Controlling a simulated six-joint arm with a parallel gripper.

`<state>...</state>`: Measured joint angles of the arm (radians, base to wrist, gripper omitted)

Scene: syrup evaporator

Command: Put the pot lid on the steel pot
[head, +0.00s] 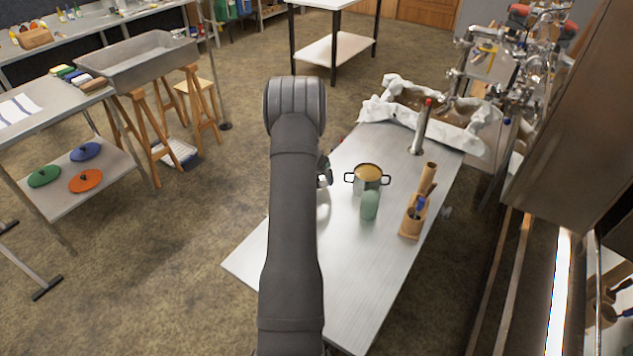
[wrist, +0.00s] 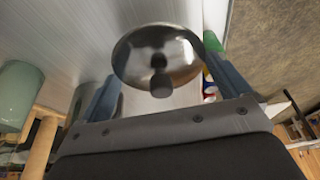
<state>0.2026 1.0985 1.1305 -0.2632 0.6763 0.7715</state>
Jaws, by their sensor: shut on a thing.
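The steel pot (head: 368,189) stands upright on the steel table with its top open, showing amber contents. It has a dark loop handle on each side. My gripper (wrist: 160,62) is shut on the pot lid (wrist: 143,45), a round shiny metal disc with a knob, between its two widely spaced fingers. In the head view my gripper (head: 324,172) is just left of the pot, partly hidden by my arm. The lid is mostly hidden there. The pot does not show clearly in the wrist view.
A green jar (head: 369,206) stands close in front of the pot. A wooden tool holder (head: 411,222) is to its right, and a steel post with a red top (head: 421,128) is behind. The front of the steel table (head: 335,285) is clear.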

